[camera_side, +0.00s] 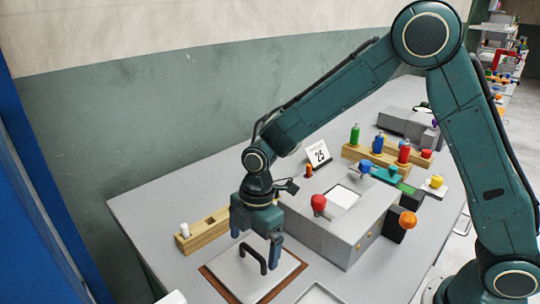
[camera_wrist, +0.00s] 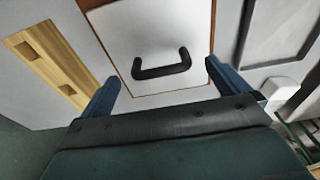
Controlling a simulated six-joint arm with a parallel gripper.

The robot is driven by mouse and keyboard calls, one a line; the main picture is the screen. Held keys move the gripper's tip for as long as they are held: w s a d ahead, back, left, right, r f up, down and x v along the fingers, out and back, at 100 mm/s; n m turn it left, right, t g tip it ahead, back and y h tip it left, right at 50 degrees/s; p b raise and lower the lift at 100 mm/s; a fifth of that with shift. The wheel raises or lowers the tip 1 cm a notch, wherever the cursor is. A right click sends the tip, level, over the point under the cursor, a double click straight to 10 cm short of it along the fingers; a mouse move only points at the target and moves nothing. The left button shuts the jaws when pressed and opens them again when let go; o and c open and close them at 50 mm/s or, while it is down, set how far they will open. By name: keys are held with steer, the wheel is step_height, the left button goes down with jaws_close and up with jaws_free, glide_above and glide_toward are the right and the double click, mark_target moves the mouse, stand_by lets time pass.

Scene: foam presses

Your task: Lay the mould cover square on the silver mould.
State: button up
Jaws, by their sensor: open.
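The mould cover (camera_side: 238,274) is a pale flat plate with a black bar handle (camera_side: 252,258). It lies flat inside a brown-edged frame and also shows in the wrist view (camera_wrist: 150,30). My gripper (camera_side: 256,243) is open and empty above the cover. In the wrist view its two blue fingers (camera_wrist: 163,74) are apart, one to each side of the black handle, with gaps between. A grey block (camera_side: 315,233) with a pale square in its top stands right of the cover; I cannot tell for sure whether it is the silver mould.
A wooden block with slots (camera_side: 207,232) stands left of the cover. A red knob (camera_side: 318,203) and an orange knob (camera_side: 408,219) are at the grey block. A calendar (camera_side: 317,154) and coloured bottles stand behind. A grey-rimmed rectangle (camera_wrist: 246,40) lies right of the cover.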

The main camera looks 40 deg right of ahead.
mark_target(252, 249)
steer(key=shift+a+f, duration=0.2)
steer(key=shift+f, duration=1.6)
steer(key=c, duration=1.5)
steer(key=shift+o, duration=0.2)
steer(key=shift+r, duration=0.15)
step_height(252, 249, up, 20)
